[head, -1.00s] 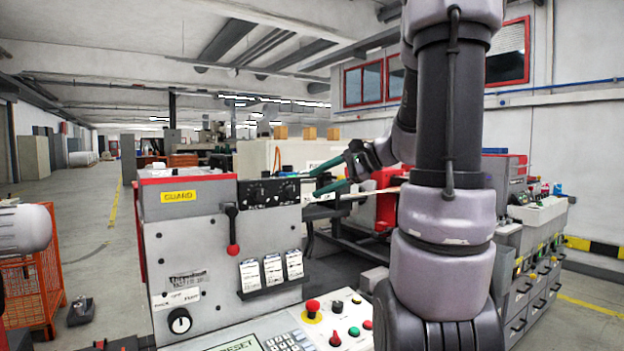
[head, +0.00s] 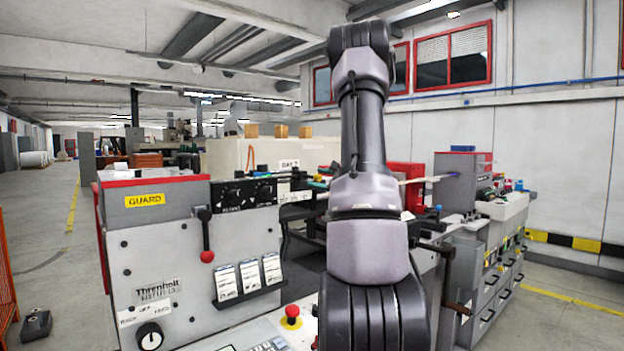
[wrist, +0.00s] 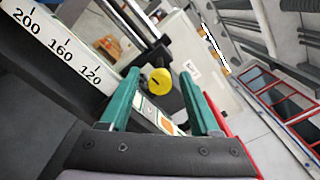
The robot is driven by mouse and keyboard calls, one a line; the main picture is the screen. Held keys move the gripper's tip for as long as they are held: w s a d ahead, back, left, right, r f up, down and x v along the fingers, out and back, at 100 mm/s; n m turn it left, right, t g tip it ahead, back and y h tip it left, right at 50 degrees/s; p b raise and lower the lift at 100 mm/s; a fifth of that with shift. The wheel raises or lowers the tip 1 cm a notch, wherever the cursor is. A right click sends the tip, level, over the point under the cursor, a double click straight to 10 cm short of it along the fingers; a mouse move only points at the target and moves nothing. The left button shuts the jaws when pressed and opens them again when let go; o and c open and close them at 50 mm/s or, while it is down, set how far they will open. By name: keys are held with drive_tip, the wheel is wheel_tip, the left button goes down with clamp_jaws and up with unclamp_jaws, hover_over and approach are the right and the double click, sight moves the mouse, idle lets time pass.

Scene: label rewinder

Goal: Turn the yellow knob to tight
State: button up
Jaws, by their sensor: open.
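The yellow knob (wrist: 160,82) shows in the wrist view as a round yellow face with a small dark mark. It sits on a dark mount at the end of a label-covered bar. My gripper (wrist: 159,74) is open, with one teal finger on each side of the knob in the picture. I see a gap on both sides, and I cannot tell whether the fingertips reach the knob's depth. In the head view my arm covers most of this area, and I cannot make out the knob there.
A dark bar with a white number scale (wrist: 62,48) runs close by at the left of the wrist view. In the head view, the grey machine cabinet (head: 190,262) with a red-balled lever (head: 207,256) stands left of my arm. A grey drawer unit (head: 490,270) stands at the right.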

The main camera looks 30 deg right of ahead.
sight(313, 177)
drive_tip(key=shift+w+a, duration=0.15)
drive_tip(key=shift+w, duration=0.7)
drive_tip(key=shift+w+a, duration=0.1)
drive_tip(key=shift+w, duration=0.7)
clamp_jaws()
